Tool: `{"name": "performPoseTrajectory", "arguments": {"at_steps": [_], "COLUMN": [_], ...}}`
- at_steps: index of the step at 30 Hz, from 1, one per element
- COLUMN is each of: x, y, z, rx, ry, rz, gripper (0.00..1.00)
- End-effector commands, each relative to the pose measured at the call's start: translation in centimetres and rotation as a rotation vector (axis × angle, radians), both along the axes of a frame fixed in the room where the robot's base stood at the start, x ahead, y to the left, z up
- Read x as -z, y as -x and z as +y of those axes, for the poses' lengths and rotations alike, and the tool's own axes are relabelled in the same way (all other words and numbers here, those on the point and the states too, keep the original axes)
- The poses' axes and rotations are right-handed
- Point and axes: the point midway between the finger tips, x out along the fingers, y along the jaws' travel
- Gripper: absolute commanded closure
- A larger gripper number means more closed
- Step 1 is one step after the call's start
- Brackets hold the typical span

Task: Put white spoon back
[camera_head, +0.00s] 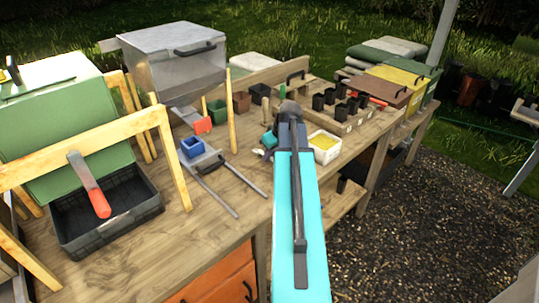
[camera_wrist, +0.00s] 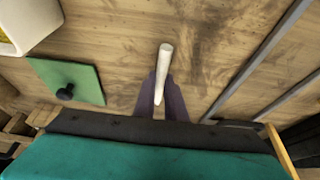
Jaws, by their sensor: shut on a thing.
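The white spoon (camera_wrist: 165,57) shows in the wrist view as a pale, slim handle. It stands between the fingers of my gripper (camera_wrist: 162,97), which is shut on it just above the wooden bench. I cannot make out the spoon's bowl. A white tub (camera_head: 313,151) with yellow contents sits on the bench just right of my arm. A white container (camera_wrist: 38,18), likely the same tub, shows at the wrist view's top left corner, apart from the spoon.
A green square plate with a black knob (camera_wrist: 84,78) lies left of my gripper. Grey rails (camera_wrist: 262,58) run along the right. In the head view, several black pots (camera_head: 318,102) stand behind the tub. Bare bench (camera_head: 222,215) lies at front left.

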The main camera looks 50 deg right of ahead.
Motion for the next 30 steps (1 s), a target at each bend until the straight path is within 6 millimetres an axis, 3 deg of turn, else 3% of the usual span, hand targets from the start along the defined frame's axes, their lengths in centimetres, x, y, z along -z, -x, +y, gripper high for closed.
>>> {"name": "performPoseTrajectory", "arguments": {"at_steps": [2, 3, 6, 20, 30], "x": [0.2, 0.3, 0.2, -0.2, -2.6], "y": [0.0, 0.0, 0.0, 0.1, 1.1], "z": [0.0, 0.0, 0.0, -0.1, 0.0], "rx": [0.0, 0.0, 0.001, 0.001, 0.002], "ry": [0.0, 0.0, 0.0, 0.001, 0.003], "rz": [0.0, 0.0, 0.0, 0.0, -0.002], "gripper": [1.0, 0.88, 0.71, 0.71, 0.71]}}
